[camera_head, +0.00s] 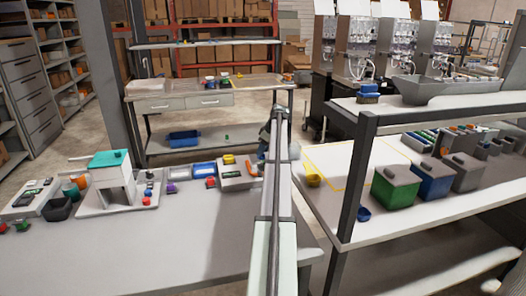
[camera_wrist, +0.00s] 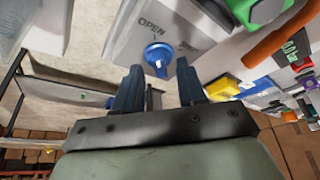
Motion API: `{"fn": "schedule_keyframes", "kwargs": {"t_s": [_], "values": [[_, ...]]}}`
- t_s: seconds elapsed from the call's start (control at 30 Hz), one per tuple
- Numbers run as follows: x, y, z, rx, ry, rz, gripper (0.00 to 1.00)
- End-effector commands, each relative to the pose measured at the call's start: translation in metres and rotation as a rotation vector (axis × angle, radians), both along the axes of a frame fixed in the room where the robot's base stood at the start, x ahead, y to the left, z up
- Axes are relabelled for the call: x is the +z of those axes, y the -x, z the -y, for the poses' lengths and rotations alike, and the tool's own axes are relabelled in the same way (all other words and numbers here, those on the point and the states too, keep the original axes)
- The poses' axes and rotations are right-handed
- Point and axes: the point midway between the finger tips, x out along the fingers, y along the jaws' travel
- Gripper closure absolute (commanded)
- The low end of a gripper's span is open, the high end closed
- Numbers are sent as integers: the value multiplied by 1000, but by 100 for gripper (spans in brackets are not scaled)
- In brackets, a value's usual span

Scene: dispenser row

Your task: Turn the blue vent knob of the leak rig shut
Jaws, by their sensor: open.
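The blue vent knob (camera_wrist: 158,56) sits on a pale panel (camera_wrist: 128,38) of the rig in the wrist view. The word OPEN is printed above it in the picture. A small light mark shows on the knob's lower part. My gripper (camera_wrist: 158,76) is open, with its two dark blue fingers below the knob in the picture, one to each side. I see no finger touching the knob. In the head view my arm reaches across the bench and hides most of my gripper. I cannot make out the knob there.
A grey box (camera_head: 236,177) stands left of my arm, among several small coloured items. A teal-topped stand (camera_head: 108,160) is farther left. The front of the bench is clear.

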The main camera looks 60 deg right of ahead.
Motion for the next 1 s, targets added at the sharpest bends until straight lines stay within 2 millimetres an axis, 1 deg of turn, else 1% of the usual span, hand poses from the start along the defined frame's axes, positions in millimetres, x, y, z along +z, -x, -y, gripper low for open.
{"fn": "schedule_keyframes", "kwargs": {"t_s": [0.13,0.43,0.83,1.0], "values": [[-5,-2,0,0,0,0,60],[-6,-3,0,0,0,0,61],[-6,-3,0,0,0,0,99],[-6,-3,0,0,0,0,100]]}}
